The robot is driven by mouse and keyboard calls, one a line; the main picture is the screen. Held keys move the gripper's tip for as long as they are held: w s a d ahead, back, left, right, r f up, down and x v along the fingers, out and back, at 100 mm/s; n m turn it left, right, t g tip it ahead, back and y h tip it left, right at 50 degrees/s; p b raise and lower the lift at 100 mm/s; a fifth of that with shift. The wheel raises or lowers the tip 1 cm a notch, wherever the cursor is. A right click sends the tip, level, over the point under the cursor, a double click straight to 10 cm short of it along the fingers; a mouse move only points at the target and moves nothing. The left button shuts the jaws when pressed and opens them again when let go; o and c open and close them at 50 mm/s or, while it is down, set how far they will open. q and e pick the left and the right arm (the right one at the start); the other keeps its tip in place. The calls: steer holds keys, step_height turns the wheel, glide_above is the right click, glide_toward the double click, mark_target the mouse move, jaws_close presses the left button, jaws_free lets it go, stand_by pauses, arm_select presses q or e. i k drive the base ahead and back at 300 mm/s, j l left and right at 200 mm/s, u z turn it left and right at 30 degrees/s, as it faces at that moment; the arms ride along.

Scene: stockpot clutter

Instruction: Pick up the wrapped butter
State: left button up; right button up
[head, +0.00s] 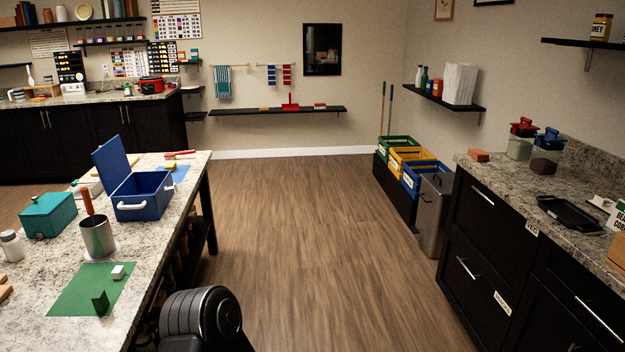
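I cannot pick out the wrapped butter for certain. A small white block (118,272) lies on a green mat (78,296) on the left counter, but I cannot tell whether it is the butter. A dark green upright piece (100,303) stands on the same mat. A metal pot (98,238) with a reddish-brown handle sticking up stands just behind the mat. Neither of my grippers shows; only a black rounded part, likely of my own arm, is in view at the bottom, right of the left counter.
An open blue box (143,203) and a teal box (47,215) stand on the left counter (150,262). The right counter (560,185) holds a black tray (570,213) and lidded jars. Coloured crates (411,160) and a bin (432,215) stand beside it. The wooden floor (320,250) between is clear.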

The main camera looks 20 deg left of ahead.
mark_target(118, 271)
steer(key=i+j+u, duration=0.25)
steer(key=i+u, duration=0.2)
steer(key=i, duration=0.15)
steer(key=i+u, duration=0.5)
steer(key=i, duration=0.15)
steer(key=i+l+u, duration=0.15)
steer(key=i+u, duration=0.3)
steer(key=i, duration=0.15)
